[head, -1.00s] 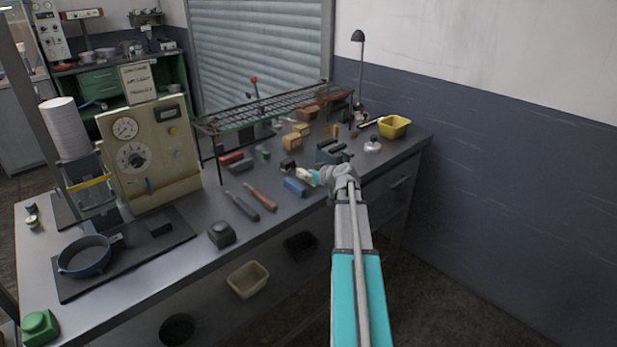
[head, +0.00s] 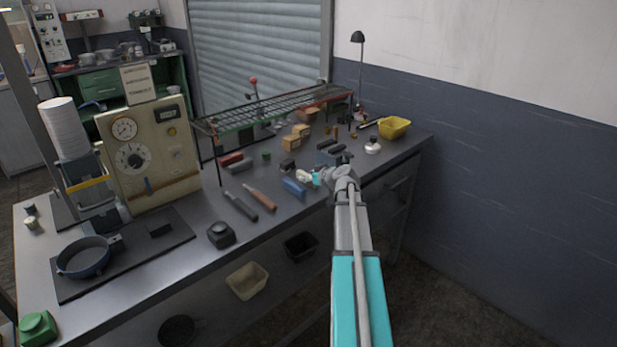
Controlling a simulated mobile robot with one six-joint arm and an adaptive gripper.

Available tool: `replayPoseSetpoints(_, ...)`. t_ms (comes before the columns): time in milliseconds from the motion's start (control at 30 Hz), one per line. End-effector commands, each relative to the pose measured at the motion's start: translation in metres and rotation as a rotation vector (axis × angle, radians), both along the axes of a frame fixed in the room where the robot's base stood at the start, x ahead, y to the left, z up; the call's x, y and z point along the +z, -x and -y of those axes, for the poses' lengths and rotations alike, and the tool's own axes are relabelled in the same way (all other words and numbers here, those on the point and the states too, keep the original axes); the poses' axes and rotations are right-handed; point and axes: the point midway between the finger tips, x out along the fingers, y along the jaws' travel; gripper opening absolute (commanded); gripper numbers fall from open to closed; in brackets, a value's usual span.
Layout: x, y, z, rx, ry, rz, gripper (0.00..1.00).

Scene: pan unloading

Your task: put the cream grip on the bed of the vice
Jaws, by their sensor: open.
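My gripper (head: 316,179) is over the bench at the end of my teal and grey arm. It is seen from behind, with its fingers open and pointing left. A small pale piece (head: 303,176), which looks like the cream grip, is just left of the fingertips. I cannot tell whether it touches them. A dark, low object with two parallel bars (head: 337,150), perhaps the vice, is behind the gripper. My wrist hides some of the bench in front of it, and its bed cannot be made out.
A blue block (head: 293,187) lies close to the left of the gripper, with a brown-handled tool (head: 261,197) farther left. A wire rack (head: 270,108) stands over the bench behind. A white-topped jar (head: 373,145) and yellow bin (head: 395,127) are to the right.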

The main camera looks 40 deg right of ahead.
Motion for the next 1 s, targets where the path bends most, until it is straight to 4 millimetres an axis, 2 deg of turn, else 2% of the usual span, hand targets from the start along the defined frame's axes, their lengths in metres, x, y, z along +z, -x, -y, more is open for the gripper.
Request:
replayPoseSetpoints(67, 0.0, 0.0, 0.0, 0.0, 0.0, 0.0, 0.68)
replayPoseSetpoints(267, 0.009, 0.017, 0.0, -0.001, -0.001, 0.001, 0.68)
replayPoseSetpoints(500, 0.02, 0.051, 0.01, -0.001, 0.0, 0.0, 0.68)
replayPoseSetpoints(800, 0.04, 0.098, 0.013, -0.001, -0.001, 0.001, 0.68)
replayPoseSetpoints(1000, 0.048, 0.119, 0.015, 0.0, 0.001, 0.0, 0.68)
